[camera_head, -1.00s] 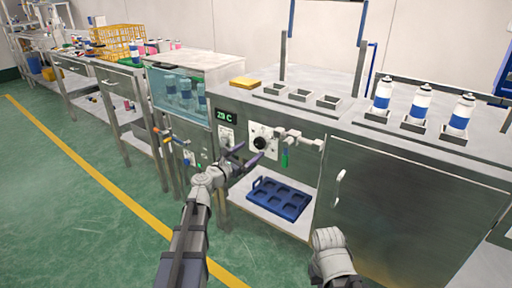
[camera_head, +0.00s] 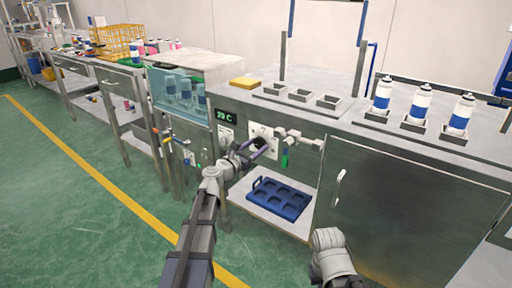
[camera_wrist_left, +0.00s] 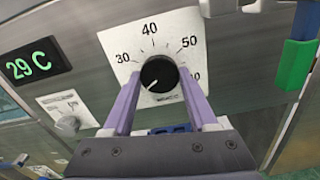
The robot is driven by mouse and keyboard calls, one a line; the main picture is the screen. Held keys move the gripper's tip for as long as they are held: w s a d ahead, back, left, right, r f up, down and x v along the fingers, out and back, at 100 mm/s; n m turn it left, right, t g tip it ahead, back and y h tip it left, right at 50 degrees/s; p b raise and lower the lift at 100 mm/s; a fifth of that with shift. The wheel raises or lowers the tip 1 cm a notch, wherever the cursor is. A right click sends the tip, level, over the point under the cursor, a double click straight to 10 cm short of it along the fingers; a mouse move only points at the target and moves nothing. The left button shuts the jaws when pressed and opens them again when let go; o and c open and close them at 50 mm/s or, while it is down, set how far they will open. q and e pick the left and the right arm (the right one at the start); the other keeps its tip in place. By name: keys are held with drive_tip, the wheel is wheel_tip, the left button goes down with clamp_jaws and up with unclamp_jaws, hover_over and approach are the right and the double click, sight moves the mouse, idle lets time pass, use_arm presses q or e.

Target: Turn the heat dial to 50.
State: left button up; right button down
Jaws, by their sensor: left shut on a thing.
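The heat dial (camera_wrist_left: 158,75) is a round black knob on a white plate marked 30, 40, 50 and a further number partly hidden by a finger. Its white pointer mark faces the lower left, below the 30. My left gripper (camera_wrist_left: 160,80) has its two purple fingers on either side of the knob, shut on it. In the head view the left gripper (camera_head: 260,148) reaches the dial's white plate (camera_head: 265,131) on the cabinet front and hides most of the knob. The green display (camera_wrist_left: 36,62) reads 29 C. My right gripper is out of view; only part of that arm shows.
A pipe valve with a green handle (camera_wrist_left: 295,65) stands right of the dial. A smaller white switch plate (camera_wrist_left: 68,110) is at its left. A blue tray (camera_head: 279,197) lies on the shelf below. Spray cans (camera_head: 421,103) stand on the bench top.

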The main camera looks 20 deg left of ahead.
use_arm(q)
drive_tip(key=c, duration=0.6)
